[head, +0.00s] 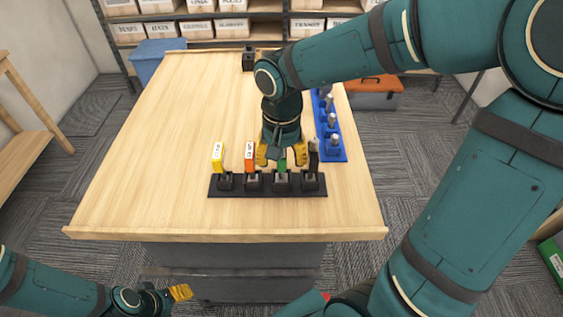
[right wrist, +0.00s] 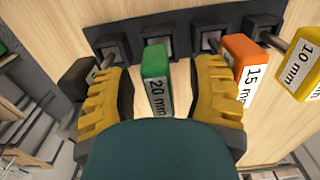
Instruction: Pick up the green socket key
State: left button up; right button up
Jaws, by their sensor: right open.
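The green socket key (head: 282,164) stands in a black rack (head: 268,191) on the table, mostly hidden by my right gripper in the head view. In the right wrist view the green key (right wrist: 155,72), labelled 20 mm, lies between the yellow fingers of my right gripper (right wrist: 160,78). The right gripper (head: 281,154) is open, with a gap showing on both sides of the key. My left gripper (head: 172,294) is at the bottom left, off the table's front edge; its jaw opening is unclear.
The rack also holds a yellow 10 mm key (head: 218,157), an orange 15 mm key (head: 250,157) and a black key (head: 314,155), close beside the right gripper. A blue rack (head: 334,153) with metal sockets stands at the right. The table's left half (head: 150,150) is clear.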

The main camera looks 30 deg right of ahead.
jog(key=shift+o, duration=0.2)
grip_shut()
